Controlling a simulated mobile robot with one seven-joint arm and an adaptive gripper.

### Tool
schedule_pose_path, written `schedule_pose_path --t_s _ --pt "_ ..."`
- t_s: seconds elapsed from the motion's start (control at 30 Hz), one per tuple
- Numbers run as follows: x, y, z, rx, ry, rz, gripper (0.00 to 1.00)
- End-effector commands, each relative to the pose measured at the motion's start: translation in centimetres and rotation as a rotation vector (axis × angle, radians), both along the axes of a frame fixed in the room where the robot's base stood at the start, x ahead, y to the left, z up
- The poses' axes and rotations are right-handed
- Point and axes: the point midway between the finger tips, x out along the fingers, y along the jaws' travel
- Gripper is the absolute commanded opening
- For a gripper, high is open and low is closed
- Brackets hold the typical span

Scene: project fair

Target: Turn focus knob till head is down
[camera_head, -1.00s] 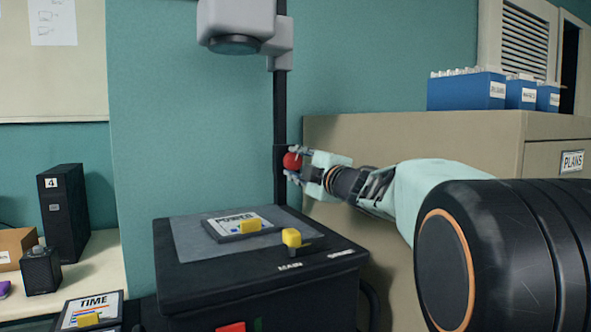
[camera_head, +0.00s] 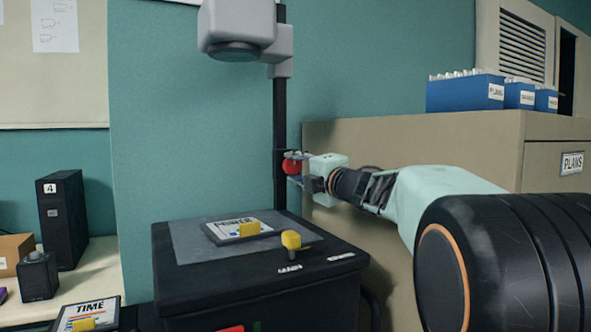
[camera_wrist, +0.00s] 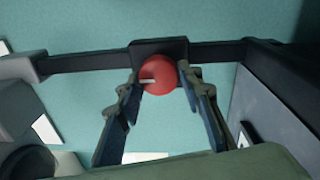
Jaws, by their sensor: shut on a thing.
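The red focus knob (camera_head: 291,166) sits on the black post (camera_head: 280,110) of the overhead projector. My gripper (camera_head: 293,166) is shut on the knob from the right. In the wrist view the red knob (camera_wrist: 158,75) lies between the two fingertips, with a white mark pointing left on its face. The grey projector head (camera_head: 237,25) is at the upper part of the post, well above the flat glass stage (camera_head: 185,240) of the black projector body (camera_head: 220,290). Part of the knob is hidden by the fingers.
A framed card with a yellow block (camera_head: 250,229) lies on the stage. A yellow-topped knob (camera_head: 291,240) stands at its right edge. A beige cabinet (camera_head: 420,150) with blue file boxes (camera_head: 465,92) stands behind my arm. A shelf with a black box (camera_head: 62,220) is at left.

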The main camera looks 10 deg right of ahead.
Motion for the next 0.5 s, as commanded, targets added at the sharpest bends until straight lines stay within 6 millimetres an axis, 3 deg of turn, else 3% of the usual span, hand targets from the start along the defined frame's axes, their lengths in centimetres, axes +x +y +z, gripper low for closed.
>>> schedule_pose_path --t_s 0.17,0.2,0.33,0.5 --pt "0.00 -0.07 -0.14 -0.004 0.002 -0.001 0.10" --pt "0.00 -0.07 -0.14 -0.004 0.002 -0.001 0.36" --pt "0.00 -0.06 -0.11 -0.003 0.001 0.000 0.50" --pt "0.00 -0.03 -0.06 -0.001 0.001 0.000 0.51"
